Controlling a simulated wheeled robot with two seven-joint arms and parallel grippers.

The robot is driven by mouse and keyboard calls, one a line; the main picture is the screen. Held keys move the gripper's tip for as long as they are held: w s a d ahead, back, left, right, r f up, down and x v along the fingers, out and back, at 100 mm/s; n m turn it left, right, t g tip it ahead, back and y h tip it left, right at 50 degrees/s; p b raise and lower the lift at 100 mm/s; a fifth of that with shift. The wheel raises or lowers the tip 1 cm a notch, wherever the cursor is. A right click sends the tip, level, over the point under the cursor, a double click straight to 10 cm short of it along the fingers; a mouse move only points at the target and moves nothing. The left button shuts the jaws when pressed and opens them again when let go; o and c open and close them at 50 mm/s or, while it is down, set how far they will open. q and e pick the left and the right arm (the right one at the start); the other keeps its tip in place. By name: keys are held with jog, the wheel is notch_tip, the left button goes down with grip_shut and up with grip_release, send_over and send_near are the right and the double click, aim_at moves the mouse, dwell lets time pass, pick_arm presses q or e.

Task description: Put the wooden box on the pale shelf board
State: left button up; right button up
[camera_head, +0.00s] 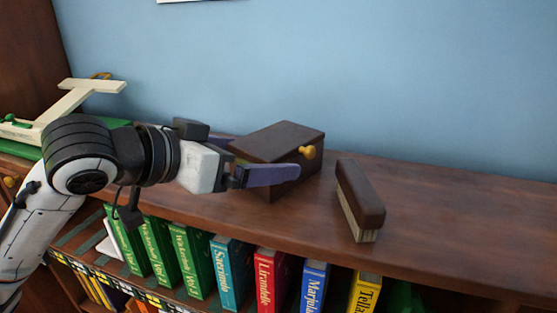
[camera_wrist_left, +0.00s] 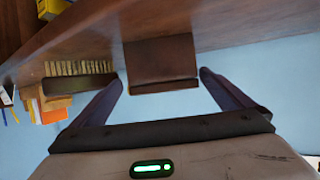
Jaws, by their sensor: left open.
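The wooden box (camera_head: 279,143), dark brown with a small brass knob, sits on the bookcase's brown top. It also shows in the left wrist view (camera_wrist_left: 160,62). My left gripper (camera_head: 263,157) is open, with one purple finger in front of the box and the other partly hidden behind it. In the left wrist view the box lies between the fingertips of my left gripper (camera_wrist_left: 162,76), with a visible gap on each side. I cannot make out a pale shelf board for sure. My right gripper is not in view.
A cream object (camera_head: 88,88) stands on green at the left. Several coloured books (camera_head: 232,270) fill the shelf below. The top is clear at the right; a blue wall is behind.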

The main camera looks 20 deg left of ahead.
pick_arm(q)
jog(key=x, duration=0.6)
jog(key=shift+a+p, duration=0.25)
jog(key=shift+p, duration=0.1)
jog(key=c, duration=1.4)
jog(key=shift+r, duration=0.1)
jog(key=shift+c, duration=1.4)
jog(key=shift+r, duration=0.1)
